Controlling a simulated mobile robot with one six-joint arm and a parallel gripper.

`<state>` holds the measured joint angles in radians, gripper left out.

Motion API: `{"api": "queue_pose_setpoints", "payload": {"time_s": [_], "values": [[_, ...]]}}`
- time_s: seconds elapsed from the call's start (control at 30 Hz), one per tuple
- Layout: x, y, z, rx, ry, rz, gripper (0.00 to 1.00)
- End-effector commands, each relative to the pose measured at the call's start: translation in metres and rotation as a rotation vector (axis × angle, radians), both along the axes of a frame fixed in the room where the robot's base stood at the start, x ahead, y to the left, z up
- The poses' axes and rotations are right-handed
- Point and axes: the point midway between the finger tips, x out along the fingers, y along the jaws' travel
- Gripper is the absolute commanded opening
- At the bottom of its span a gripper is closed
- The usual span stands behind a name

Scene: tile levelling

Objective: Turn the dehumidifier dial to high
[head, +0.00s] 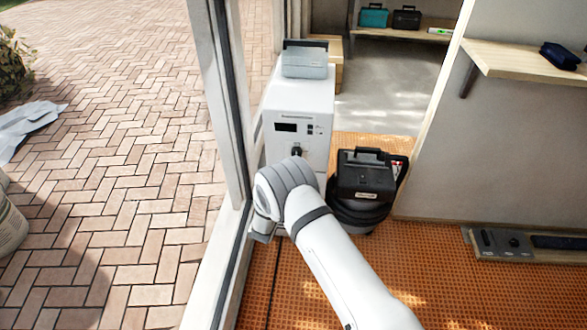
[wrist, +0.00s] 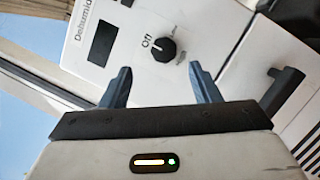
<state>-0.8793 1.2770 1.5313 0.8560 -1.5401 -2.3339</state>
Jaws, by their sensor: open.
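In the head view my wrist hides the gripper and the lower front of the dehumidifier.
A grey case (head: 305,60) sits on top of the dehumidifier. A black toolbox-like unit (head: 365,180) stands close on its right. A window frame post (head: 228,100) runs close on the left. A low shelf piece (head: 490,253) lies on the orange floor (head: 450,290) at right.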

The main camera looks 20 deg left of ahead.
Motion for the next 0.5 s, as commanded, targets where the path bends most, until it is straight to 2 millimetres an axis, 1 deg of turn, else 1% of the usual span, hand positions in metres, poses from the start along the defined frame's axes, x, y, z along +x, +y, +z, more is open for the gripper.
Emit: {"api": "queue_pose_setpoints", "payload": {"time_s": [0.03,0.1,0.17,0.5], "values": [[-0.005,0.001,-0.01,-0.021,-0.012,-0.007,0.56],[-0.006,0.002,-0.012,-0.04,-0.026,-0.016,0.56],[-0.003,0.002,-0.012,-0.045,-0.032,-0.02,0.56],[0.048,0.001,-0.001,-0.044,-0.03,-0.019,0.56]]}}
